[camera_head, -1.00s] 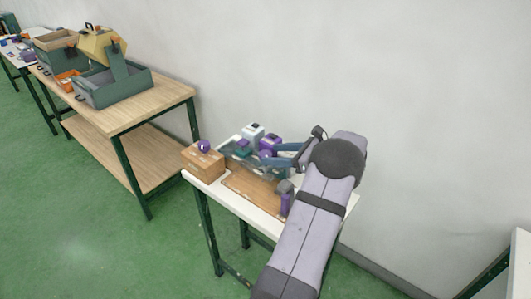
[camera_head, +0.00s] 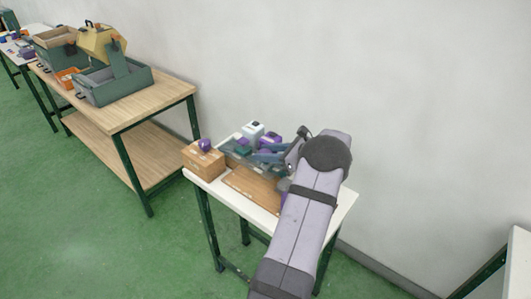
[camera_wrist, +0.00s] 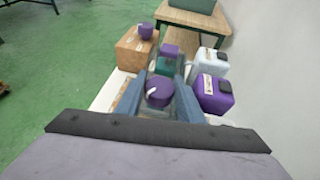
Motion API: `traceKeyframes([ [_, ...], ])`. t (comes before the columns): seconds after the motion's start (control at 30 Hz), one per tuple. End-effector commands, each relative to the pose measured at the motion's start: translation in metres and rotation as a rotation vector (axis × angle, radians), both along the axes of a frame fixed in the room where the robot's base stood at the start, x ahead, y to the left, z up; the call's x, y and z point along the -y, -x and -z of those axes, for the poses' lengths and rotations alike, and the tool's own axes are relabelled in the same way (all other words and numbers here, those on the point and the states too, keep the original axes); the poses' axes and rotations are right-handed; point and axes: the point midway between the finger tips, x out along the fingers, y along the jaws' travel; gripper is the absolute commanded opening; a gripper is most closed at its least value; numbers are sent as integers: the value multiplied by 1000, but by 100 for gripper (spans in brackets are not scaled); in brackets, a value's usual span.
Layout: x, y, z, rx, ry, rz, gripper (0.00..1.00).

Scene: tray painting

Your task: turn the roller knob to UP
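A round purple knob (camera_wrist: 146,31) with a pale mark sits on a wooden box (camera_wrist: 136,50), upper left in the wrist view; knob (camera_head: 205,145) and box (camera_head: 203,164) also show in the head view. A second round purple piece (camera_wrist: 159,92) with a white pointer-like mark lies between my gripper's blue fingers in the wrist view. I cannot read labels to tell which is the roller knob. My gripper (camera_wrist: 163,78) is open, its fingers on either side of the second piece; contact is unclear. In the head view my gripper (camera_head: 268,156) is partly hidden by my arm.
A brown board (camera_head: 250,186) lies on the white table (camera_head: 225,196). A wooden bench (camera_head: 150,105) with bins stands to the left.

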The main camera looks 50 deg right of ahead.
Motion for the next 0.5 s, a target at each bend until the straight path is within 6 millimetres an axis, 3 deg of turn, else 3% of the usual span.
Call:
traceKeyframes([
  [0.5, 2, -2, -1, 8, 3, -183, 12],
])
